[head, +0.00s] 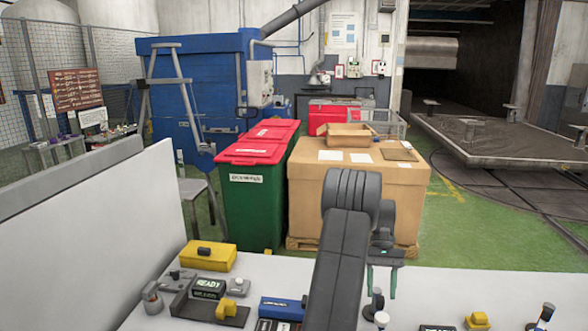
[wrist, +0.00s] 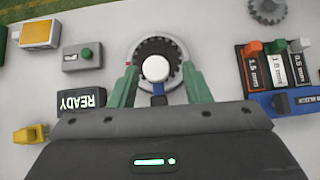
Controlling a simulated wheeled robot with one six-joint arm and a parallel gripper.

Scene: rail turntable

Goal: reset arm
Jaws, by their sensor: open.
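My gripper (head: 382,268) is raised over the white worktop (head: 440,285) in the head view, with its green fingers pointing down. In the wrist view my gripper (wrist: 160,88) is open, with its two green fingers spread apart and nothing held between them. Below and between the fingers is a round dark toothed part (wrist: 158,44) with a white cap at its centre. How far the fingertips are above it is hard to tell. My grey arm covers part of the worktop in the head view.
A READY sign box (head: 207,287), a yellow box (head: 208,256) and a blue block holder (head: 282,308) stand on the worktop. Several knobbed parts stand at right. A grey panel (head: 95,245) borders the left. Behind are a green bin (head: 250,205) and a large carton (head: 350,195).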

